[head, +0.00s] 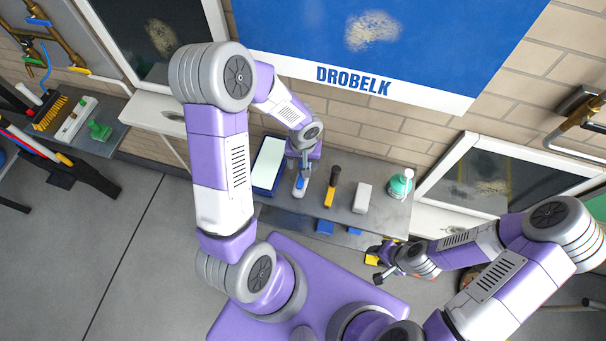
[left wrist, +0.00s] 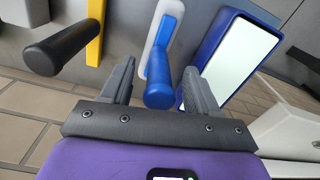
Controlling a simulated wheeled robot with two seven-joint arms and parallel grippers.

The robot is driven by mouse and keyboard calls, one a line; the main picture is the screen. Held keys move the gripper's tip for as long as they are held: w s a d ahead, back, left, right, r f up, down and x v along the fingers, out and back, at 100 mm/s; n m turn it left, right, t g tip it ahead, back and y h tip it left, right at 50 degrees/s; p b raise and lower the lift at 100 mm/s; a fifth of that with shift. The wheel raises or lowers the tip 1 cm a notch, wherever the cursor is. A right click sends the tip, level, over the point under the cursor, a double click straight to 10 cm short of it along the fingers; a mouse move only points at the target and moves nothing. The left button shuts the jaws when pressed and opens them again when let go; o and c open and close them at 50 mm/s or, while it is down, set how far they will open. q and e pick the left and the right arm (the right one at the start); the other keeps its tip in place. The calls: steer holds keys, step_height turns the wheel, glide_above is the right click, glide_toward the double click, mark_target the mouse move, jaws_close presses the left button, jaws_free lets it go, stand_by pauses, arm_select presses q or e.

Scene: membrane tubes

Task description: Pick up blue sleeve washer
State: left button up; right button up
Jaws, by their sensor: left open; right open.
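The washer, a white sleeve tool with a blue handle (head: 300,185), lies on the grey bench under my left gripper. In the left wrist view its round blue handle (left wrist: 160,85) points toward the camera, with the white body beyond. My left gripper (head: 302,170) is open; in the left wrist view its two fingers (left wrist: 160,92) stand on either side of the blue handle. I cannot tell whether they touch it. My right gripper (head: 375,265) is open and empty, low in front of the bench at the right.
A blue-framed white panel (head: 268,163) lies left of the washer. The bench front edge and brick wall bound the space.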

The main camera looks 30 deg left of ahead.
arm_select(q)
steer(key=shift+f, duration=0.25)
jaws_close()
steer(key=shift+r, duration=0.15)
step_height(320, 180, up, 10)
steer(key=shift+f+p, duration=0.1)
steer(key=shift+p, duration=0.7)
